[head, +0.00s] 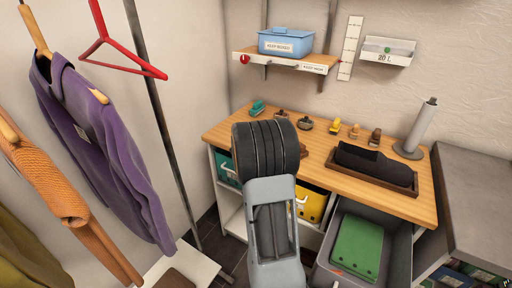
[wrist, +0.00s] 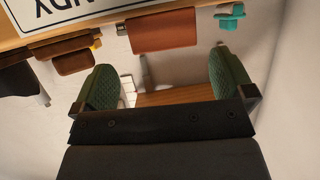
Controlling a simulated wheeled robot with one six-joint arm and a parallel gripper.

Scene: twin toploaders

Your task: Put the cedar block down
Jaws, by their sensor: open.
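My gripper (wrist: 165,72) shows in the wrist view with its two green-padded fingers wide apart. They hold nothing. A reddish-brown block (wrist: 165,32), which looks like the cedar block, rests beyond the fingers, at the top middle of this upside-down view. It touches neither finger. In the head view a small reddish-brown part (head: 303,151) shows on the wooden worktop (head: 395,200), just right of my arm, and may be the same block. My arm hides the gripper and most of that spot there.
Several small items line the worktop's back, among them a teal one (head: 257,106) and a yellow one (head: 334,125). A dark tray (head: 400,187) holds a black bundle. A shelf (head: 320,60) with a blue bin (head: 285,41) hangs above. Clothes hang at left.

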